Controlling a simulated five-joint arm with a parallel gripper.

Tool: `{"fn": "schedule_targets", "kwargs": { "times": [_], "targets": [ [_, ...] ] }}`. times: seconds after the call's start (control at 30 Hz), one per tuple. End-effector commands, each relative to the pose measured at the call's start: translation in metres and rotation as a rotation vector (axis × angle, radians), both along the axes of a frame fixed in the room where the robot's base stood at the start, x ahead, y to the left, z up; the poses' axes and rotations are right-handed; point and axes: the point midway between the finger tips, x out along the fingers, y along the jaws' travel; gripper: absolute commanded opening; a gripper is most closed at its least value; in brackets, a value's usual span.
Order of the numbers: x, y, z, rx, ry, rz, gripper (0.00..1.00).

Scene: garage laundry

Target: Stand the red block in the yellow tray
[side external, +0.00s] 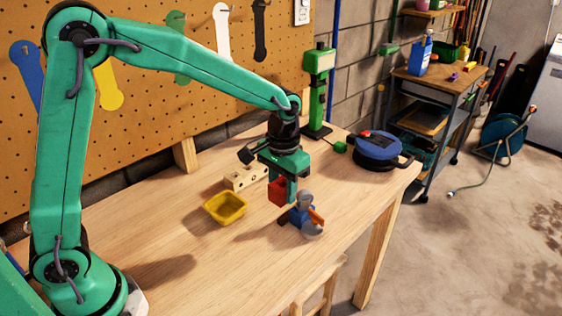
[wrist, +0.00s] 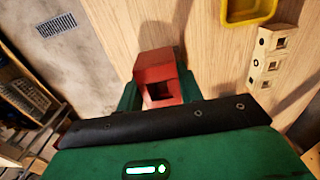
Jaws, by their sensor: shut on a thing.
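The red block (side external: 278,191) is held between the fingers of my gripper (side external: 283,186), which is shut on it. It seems to be a little above the wooden table, though the side view does not make the gap certain. In the wrist view the red block (wrist: 157,80) shows a square hole in its near face, with the green fingers of my gripper (wrist: 157,88) on either side. The yellow tray (side external: 226,208) lies on the table left of the block and looks empty. Part of the tray (wrist: 247,14) shows at the top of the wrist view.
A pale wooden block with holes (side external: 246,177) lies behind the tray, left of my gripper. A small figure in blue (side external: 303,215) stands close to the right of the red block. A blue round device (side external: 376,147) sits at the table's far right. The table's front left is clear.

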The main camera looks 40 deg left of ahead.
Motion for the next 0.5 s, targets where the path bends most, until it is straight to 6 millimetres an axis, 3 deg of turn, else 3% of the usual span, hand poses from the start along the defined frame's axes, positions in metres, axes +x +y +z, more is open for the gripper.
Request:
{"fn": "schedule_targets", "kwargs": {
  "times": [0.3,0.5],
  "targets": [
    [-0.059,0.036,-0.004,0.000,0.000,0.002,0.14],
    [-0.084,0.048,-0.008,0.000,0.000,0.002,0.14]
  ]
}}
